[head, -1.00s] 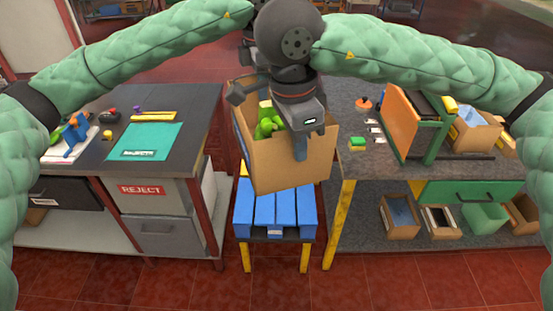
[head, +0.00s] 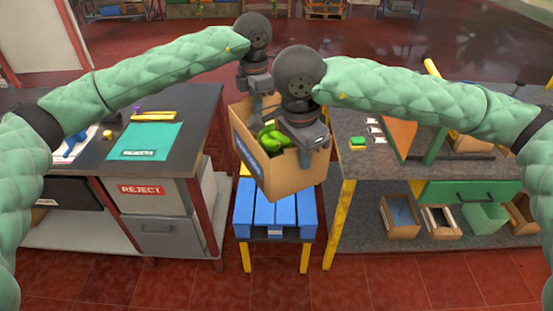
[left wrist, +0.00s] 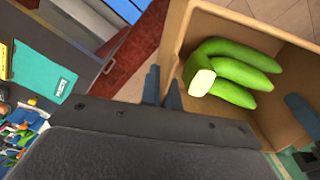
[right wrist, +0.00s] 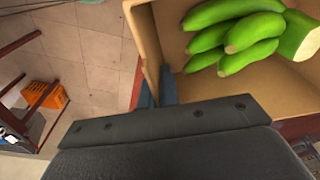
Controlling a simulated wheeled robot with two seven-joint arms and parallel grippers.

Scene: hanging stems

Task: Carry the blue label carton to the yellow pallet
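The open cardboard carton (head: 290,177) with a blue label strip (head: 243,156) on its left side hangs slightly turned between my arms, above a slatted blue pallet (head: 265,212). Green bananas (head: 271,138) lie inside it. My left gripper (left wrist: 162,88) is shut on its wall, one finger on each side; in the head view the left wrist is at its far left edge. My right gripper (right wrist: 155,88) is shut on another wall; in the head view (head: 305,150) it is at the right. No yellow pallet shows clearly; a yellow bit (head: 243,170) shows behind the carton.
The blue pallet is on a stand with yellow legs (head: 304,258). A dark table (head: 190,105) with a teal mat and a REJECT drawer stands left. Red floor is clear in front.

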